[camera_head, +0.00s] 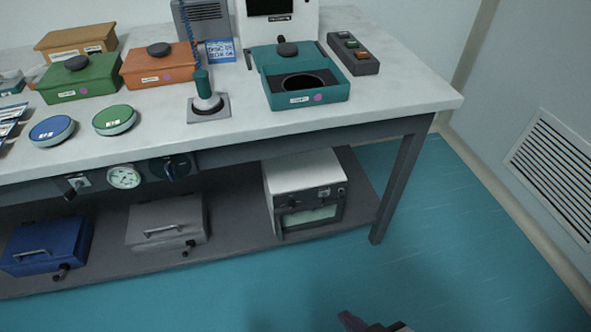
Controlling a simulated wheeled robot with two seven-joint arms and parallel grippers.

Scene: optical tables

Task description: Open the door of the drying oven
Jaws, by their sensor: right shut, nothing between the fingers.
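The drying oven appears to be the white and grey box (295,178) on the lower shelf, at the shelf's right end. Its front carries small controls above a door with a pale window (309,216). Only the tip of my right gripper (352,321) shows at the bottom edge, over the blue floor. It is shut and empty, below and apart from the oven in the picture. My left gripper is out of view.
The table's right leg (398,190) stands just right of the oven. A grey case (165,222) and a blue case (47,244) share the shelf (111,236). The tabletop (405,88) above overhangs the oven. The blue floor (450,250) in front is clear.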

